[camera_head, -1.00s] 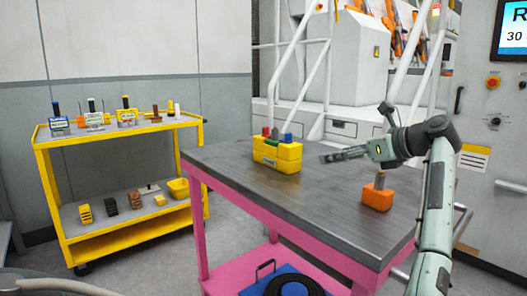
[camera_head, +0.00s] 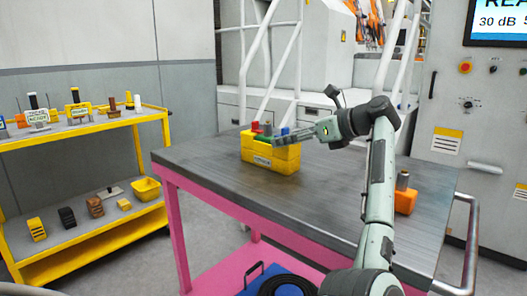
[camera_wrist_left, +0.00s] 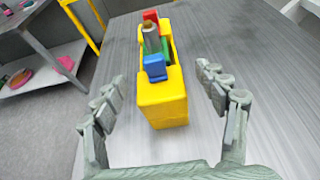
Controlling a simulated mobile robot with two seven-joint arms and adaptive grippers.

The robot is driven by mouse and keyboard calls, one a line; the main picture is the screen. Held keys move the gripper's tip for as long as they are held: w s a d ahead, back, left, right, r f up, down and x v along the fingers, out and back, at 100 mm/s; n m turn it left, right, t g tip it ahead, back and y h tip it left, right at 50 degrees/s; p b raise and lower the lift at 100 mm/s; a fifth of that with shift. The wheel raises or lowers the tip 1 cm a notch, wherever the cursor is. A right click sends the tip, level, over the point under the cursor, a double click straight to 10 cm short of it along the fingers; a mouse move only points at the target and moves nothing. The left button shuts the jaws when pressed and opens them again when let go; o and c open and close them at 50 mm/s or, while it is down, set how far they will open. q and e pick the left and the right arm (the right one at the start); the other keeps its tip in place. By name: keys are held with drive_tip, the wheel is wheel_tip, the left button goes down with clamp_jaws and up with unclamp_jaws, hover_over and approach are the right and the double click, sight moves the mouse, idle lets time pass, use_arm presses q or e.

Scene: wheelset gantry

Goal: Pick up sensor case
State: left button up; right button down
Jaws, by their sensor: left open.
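The sensor case appears to be the yellow box (camera_head: 270,160) on the grey tabletop, with red, green and blue parts on top. In the left wrist view the yellow case (camera_wrist_left: 163,103) lies between the fingers, its blue part nearest and red part farthest. My left gripper (camera_head: 283,138) reaches in from the right over the case's upper right end. The left gripper (camera_wrist_left: 163,92) is open, with a gap visible on both sides of the case. I cannot tell how far the fingers reach down beside it. My right gripper is not in view.
The table (camera_head: 215,165) has a dark grey top and pink legs. An orange block (camera_head: 405,201) with a grey cylinder stands near its right end, partly behind my arm. A yellow shelf cart (camera_head: 90,232) with several small items stands left. White machine frames are behind.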

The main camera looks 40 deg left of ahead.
sight(269, 141)
use_arm(q)
drive_tip(key=x, duration=0.2)
drive_tip(key=p+x, duration=0.1)
drive_tip(key=x, duration=0.4)
drive_tip(key=shift+s+a+r, duration=0.1)
drive_tip(key=shift+a+r, duration=0.15)
drive_tip(key=shift+a, duration=0.05)
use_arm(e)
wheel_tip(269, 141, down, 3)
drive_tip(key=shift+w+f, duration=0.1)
use_arm(q)
drive_tip(key=c, duration=1.5)
